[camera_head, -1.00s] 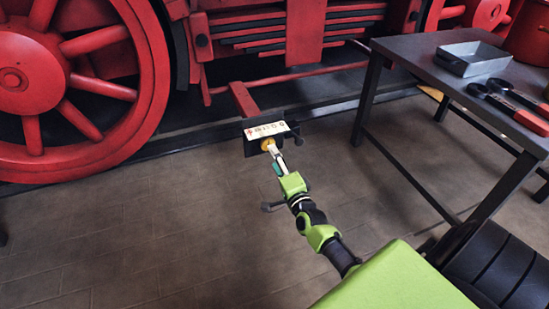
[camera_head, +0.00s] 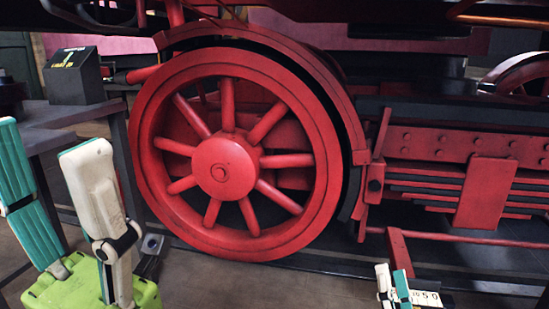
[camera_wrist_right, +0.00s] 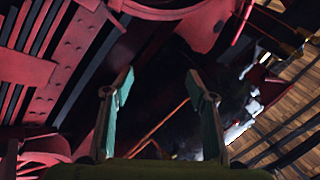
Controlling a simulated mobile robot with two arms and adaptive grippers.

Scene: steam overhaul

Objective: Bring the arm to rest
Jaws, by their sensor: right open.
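My left gripper (camera_head: 45,135) is large and close at the lower left of the head view. Its white and teal fingers point up, spread apart and empty.
A large red locomotive wheel (camera_head: 223,166) stands behind the grippers. A dark box with a labelled sloping face (camera_head: 73,76) stands on a table at the left. Bare floor (camera_head: 330,284) shows between the grippers.

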